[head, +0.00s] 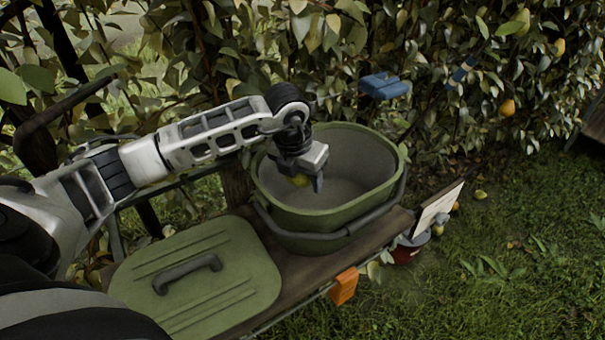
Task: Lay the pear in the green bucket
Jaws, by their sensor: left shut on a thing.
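The green bucket (325,218) stands open on a wooden bench, with its dark handle lowered against the front. My left gripper (308,181) points down over the left part of the bucket's opening. I cannot tell whether the pear touches the bucket's inside. The part of the bucket's floor that shows is bare. My right gripper is not in view.
A green lid (200,262) with a dark handle lies on the bench (302,268) left of the bucket. An orange clip (344,286) is on the bench's front edge, near a white board (436,209). A leafy hedge with hanging pears (507,108) stands behind. Grass is at right.

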